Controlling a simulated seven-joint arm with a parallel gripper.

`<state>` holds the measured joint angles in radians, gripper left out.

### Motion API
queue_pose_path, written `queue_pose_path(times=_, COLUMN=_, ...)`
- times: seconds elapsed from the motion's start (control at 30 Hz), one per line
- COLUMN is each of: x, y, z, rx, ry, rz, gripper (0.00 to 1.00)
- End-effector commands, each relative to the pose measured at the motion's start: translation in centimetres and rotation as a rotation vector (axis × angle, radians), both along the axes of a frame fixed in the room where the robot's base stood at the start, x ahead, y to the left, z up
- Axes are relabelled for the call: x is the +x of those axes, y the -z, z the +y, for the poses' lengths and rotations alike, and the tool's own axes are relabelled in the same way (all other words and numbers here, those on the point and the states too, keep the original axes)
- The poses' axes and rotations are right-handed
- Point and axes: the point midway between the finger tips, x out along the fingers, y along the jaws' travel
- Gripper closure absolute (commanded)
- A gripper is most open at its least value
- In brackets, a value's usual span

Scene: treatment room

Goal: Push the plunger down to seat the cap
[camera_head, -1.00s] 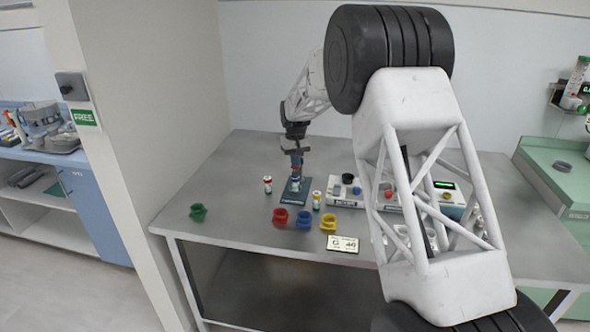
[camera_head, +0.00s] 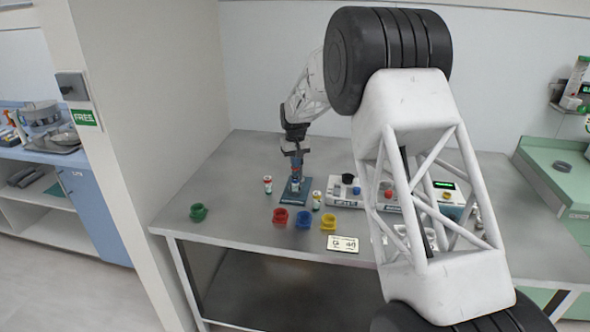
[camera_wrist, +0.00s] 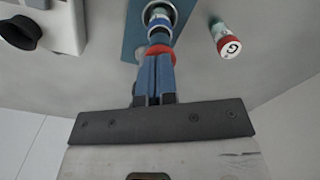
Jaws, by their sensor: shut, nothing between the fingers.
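A small fixture with a dark blue base plate (camera_head: 291,197) stands on the left part of the table. Its plate also shows in the wrist view (camera_wrist: 133,35). An upright stack with a blue ring stands on it, with a red round part (camera_wrist: 160,50) at its top. I cannot tell plunger and cap apart in this stack. My gripper (camera_wrist: 157,58) is shut and empty, pointing down. Its fingertips are at the red part and partly hide it; contact is likely but not clear. In the head view my gripper (camera_head: 295,164) is directly above the fixture.
A control box (camera_head: 345,193) is to the right.

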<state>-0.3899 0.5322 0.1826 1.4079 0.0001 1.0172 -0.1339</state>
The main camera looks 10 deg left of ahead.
Motion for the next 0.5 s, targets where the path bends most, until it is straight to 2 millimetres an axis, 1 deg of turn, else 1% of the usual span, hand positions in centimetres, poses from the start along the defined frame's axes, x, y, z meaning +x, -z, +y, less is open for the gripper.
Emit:
queue_pose_path(times=0.03, x=0.0, y=0.5, z=-0.1, rx=-0.002, ry=0.0, rz=0.003, gripper=1.0)
queue_pose_path(times=0.23, x=-0.1, y=0.3, z=-0.1, rx=-0.003, ry=0.0, rz=0.004, gripper=1.0)
queue_pose_path(times=0.5, x=0.0, y=-1.2, z=0.0, rx=-0.001, ry=0.0, rz=0.002, gripper=1.0)
